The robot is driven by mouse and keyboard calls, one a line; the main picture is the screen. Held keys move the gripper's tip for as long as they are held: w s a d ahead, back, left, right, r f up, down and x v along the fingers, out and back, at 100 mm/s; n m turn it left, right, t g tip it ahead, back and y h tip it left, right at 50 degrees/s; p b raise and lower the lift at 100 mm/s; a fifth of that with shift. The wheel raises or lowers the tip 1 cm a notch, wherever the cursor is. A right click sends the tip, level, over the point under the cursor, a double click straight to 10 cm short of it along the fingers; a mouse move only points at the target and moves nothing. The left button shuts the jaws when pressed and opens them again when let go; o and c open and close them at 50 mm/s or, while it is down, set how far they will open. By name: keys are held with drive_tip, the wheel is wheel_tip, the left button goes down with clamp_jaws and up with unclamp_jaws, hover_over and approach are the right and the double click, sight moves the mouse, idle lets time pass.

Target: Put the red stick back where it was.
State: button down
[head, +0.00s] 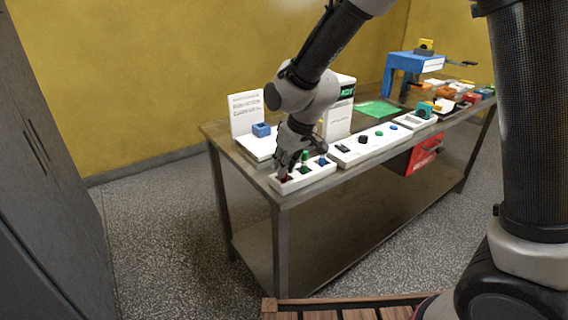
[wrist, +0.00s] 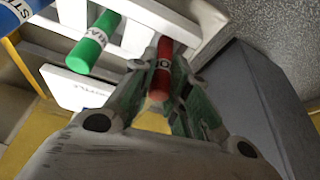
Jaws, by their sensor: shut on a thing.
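My gripper (head: 284,168) is shut on the red stick (wrist: 160,84) at the left end of the white rack (head: 318,177). The wrist view shows the stick between the two fingers, with a white label bearing dark lettering around it. In that view the red stick is over the end compartment of the rack (wrist: 158,14); I cannot tell how deep its far end reaches. The green stick (wrist: 94,44) and the blue stick (wrist: 22,12) stand in neighbouring compartments. In the head view the green stick (head: 305,157) stands just right of my gripper.
Behind the rack are a white sign (head: 246,112) and a blue block (head: 261,129). A long white tray (head: 372,143) with dark, green and blue pieces lies to the right. The table's front left corner is close to the rack.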

drive_tip(key=shift+f, duration=0.15)
drive_tip(key=c, duration=1.4)
unclamp_jaws()
drive_tip(key=shift+r, duration=0.5)
drive_tip(key=v, duration=1.1)
drive_tip(key=s+d+r+m+t+h, duration=0.1)
drive_tip(key=s+d+r+m, duration=0.15)
drive_tip(key=d, duration=0.65)
drive_tip(key=s+d+r+m, duration=0.1)
drive_tip(key=s+d+r, duration=0.2)
drive_tip(key=d, duration=0.6)
drive_tip(key=s+d+m, duration=0.1)
drive_tip(key=s+d, duration=0.3)
drive_tip(key=s, duration=0.1)
drive_tip(key=s+d+m+h, duration=0.1)
drive_tip(key=s+d+m, duration=0.1)
drive_tip(key=s+d, duration=0.3)
drive_tip(key=s+d+m+h, duration=0.1)
drive_tip(key=s+d+m, duration=0.1)
drive_tip(key=s+d, duration=0.3)
drive_tip(key=shift+s+d, duration=0.1)
drive_tip(key=shift+s, duration=0.05)
